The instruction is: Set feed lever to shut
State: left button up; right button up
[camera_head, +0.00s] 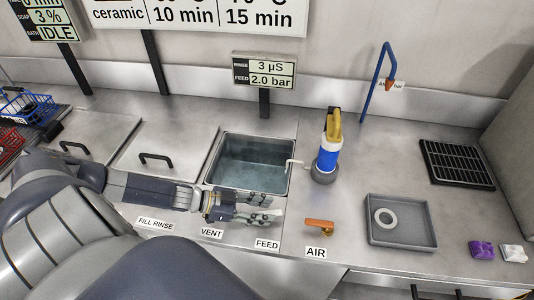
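My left gripper (268,211) reaches in from the left over the counter's front strip, just in front of the sink and above the FEED label (267,244). Its fingers point right and look spread apart, with nothing clearly seen between them. The feed lever itself is not visible; the gripper covers the spot behind its label. The feed display (264,75) behind the sink reads 2.0 bar. My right gripper is not in view.
An orange AIR lever (319,227) sits close to the right of my gripper. The sink (249,161) holds water. A blue and yellow bottle-like tool (327,157) stands right of it. A grey tray (401,237) holds a white ring. A black grate (457,164) lies farther right.

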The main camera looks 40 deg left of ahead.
pick_arm(q)
jog(key=v, duration=1)
jog(key=shift+s+a+r, duration=0.1)
jog(key=shift+s+r, duration=0.05)
jog(key=shift+r, duration=0.1)
